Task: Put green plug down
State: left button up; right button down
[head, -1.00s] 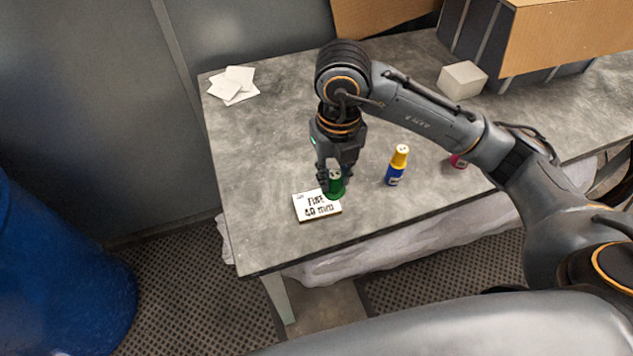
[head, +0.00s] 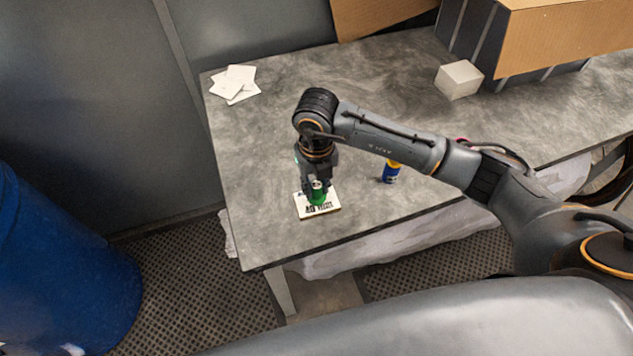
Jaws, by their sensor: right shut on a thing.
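The green plug (head: 317,197) is between the fingers of my right gripper (head: 317,187), which is shut on it. The plug is over the white label card (head: 305,209) with black print and covers part of it. I cannot tell whether the plug touches the card or is held just above it. The card lies near the front left part of the grey table (head: 265,150). My left gripper is not in view.
A blue and yellow bottle (head: 391,173) stands right of the gripper, its top partly hidden by my arm. White paper squares (head: 235,84) lie at the back left. A white block (head: 459,79) and a cardboard box (head: 565,38) are at the back right. A blue drum (head: 60,270) stands left.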

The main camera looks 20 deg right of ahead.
aim_at(316, 184)
jog(key=shift+f, duration=0.2)
jog(key=c, duration=1.1)
grip_release()
jog(key=shift+r, duration=0.1)
jog(key=shift+r, duration=0.55)
notch_tip(316, 184, up, 11)
jog(key=b, duration=0.3)
jog(key=shift+r, duration=0.15)
